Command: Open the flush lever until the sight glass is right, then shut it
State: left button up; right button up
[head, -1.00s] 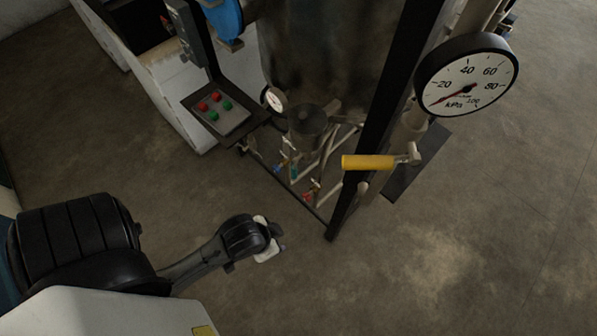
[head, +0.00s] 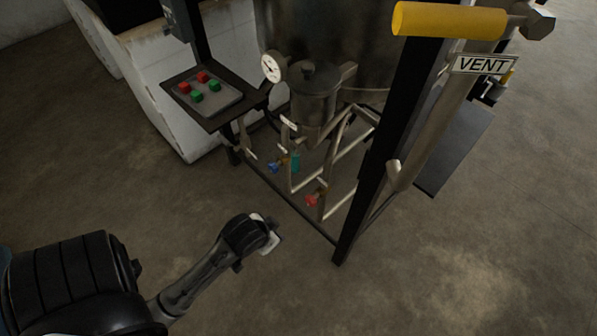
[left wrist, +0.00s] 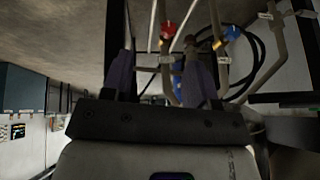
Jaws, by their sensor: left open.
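Under the tank, a small red-handled valve (head: 312,200) and a blue-handled valve (head: 273,167) sit on thin pipes. A teal piece (head: 295,161) is beside the blue one. I cannot tell which handle is the flush lever, and no sight glass is clearly readable. My left gripper (head: 274,236) is in front of the frame, below the valves in the head view, apart from them. In the left wrist view its fingers (left wrist: 160,78) are open and empty, with a red handle (left wrist: 168,31) and a blue handle (left wrist: 232,32) beyond them. My right gripper is not in view.
A yellow lever (head: 449,20) above a VENT label (head: 482,64) is at the upper right. A black post (head: 383,150) stands right of the valves. A button panel (head: 209,95) and a small dial (head: 271,67) are left of the tank. The floor in front is clear.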

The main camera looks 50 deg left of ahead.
pick_arm(q)
jog(key=w+a+f+n+t+b, duration=0.1)
jog(key=w+a+f+t+b, duration=0.15)
jog(key=a+f+b, duration=0.4)
jog(key=n+t+y+p, duration=0.2)
jog(key=t+y, duration=0.2)
jog(key=t, duration=0.5)
send_near(293, 162)
jog(key=b+x, duration=0.4)
jog(key=x, duration=0.8)
jog(key=shift+w+a+b, duration=0.2)
jog(key=shift+w+b, duration=0.2)
jog(key=shift+w, duration=0.15)
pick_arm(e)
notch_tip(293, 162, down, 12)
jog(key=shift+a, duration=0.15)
pick_arm(q)
jog(key=shift+c, duration=0.3)
grip_shut()
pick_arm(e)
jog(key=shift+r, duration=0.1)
